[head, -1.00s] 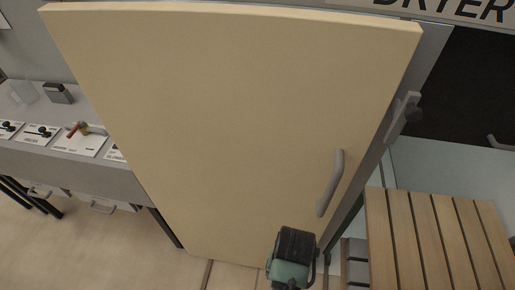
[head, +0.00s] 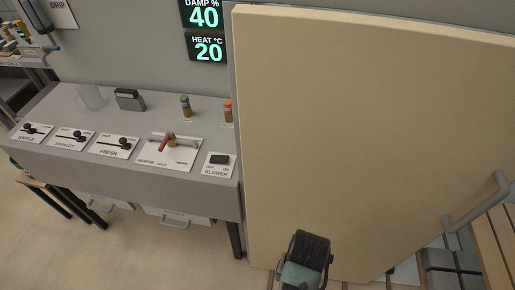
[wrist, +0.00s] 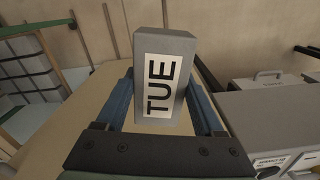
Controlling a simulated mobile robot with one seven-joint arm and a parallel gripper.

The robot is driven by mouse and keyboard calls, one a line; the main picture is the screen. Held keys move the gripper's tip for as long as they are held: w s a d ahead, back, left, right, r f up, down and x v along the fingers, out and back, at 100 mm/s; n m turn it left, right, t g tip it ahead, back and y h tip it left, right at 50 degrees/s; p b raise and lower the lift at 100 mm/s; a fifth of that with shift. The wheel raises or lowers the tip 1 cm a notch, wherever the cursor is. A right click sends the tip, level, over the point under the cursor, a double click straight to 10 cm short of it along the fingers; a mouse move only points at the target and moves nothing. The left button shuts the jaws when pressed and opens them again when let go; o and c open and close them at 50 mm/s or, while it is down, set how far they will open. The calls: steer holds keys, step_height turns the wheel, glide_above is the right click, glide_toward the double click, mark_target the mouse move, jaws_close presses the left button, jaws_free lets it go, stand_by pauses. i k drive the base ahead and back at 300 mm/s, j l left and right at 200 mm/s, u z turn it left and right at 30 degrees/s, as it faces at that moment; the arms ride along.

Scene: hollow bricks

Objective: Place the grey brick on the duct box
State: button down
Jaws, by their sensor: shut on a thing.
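In the head view, my green and black arm part (head: 304,262) shows at the bottom, in front of the cream door; the gripper and the held brick do not show there. I cannot pick out the duct box for certain in either view.
A large cream door (head: 360,130) with a grey handle (head: 478,203) fills the right. A grey control counter (head: 60,112) with levers and a BLOWER switch (head: 219,160) stands left. A slatted wooden surface (head: 492,245) is at the right edge. Floor shows below the counter.

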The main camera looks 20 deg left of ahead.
mark_target(207, 130)
steer(key=j, duration=0.65)
steer(key=k+j+z, duration=0.15)
steer(key=j, duration=1.1)
steer(key=k+z, duration=0.05)
